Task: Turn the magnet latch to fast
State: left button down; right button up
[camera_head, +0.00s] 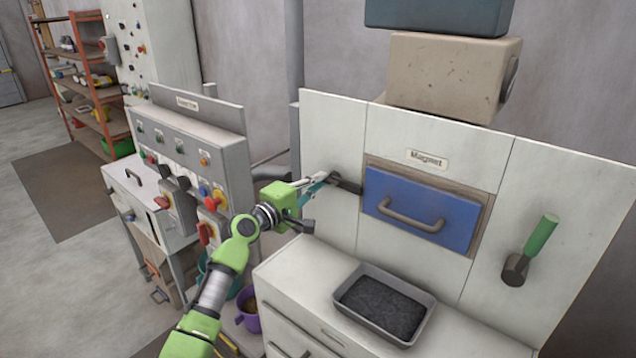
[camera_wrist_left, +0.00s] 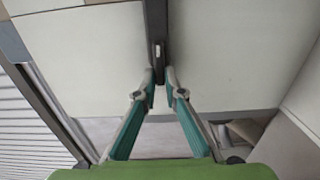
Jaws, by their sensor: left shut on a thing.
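The magnet unit is a blue drawer front (camera_head: 421,207) with a grey handle, set in a white panel under a label reading "Magnet". A dark latch bar (camera_head: 347,186) sticks out to the left of the blue front. My left gripper (camera_head: 331,178) reaches in from the left and is shut on the bar's left end. In the left wrist view the dark latch bar (camera_wrist_left: 157,35) runs up from between the fingertips of the left gripper (camera_wrist_left: 160,84). The gripped end is partly hidden by the fingers. My right gripper is not in view.
A grey tray of dark pellets (camera_head: 383,303) sits on the white cabinet below. A green-handled tool (camera_head: 531,249) is on the panel at right. A control panel with knobs (camera_head: 190,160) stands at left. A beige box (camera_head: 452,75) is above.

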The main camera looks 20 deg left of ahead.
pick_arm(q)
jog(key=c, duration=2.1)
grip_release()
jog(key=shift+c, duration=0.2)
jog(key=v, duration=1.2)
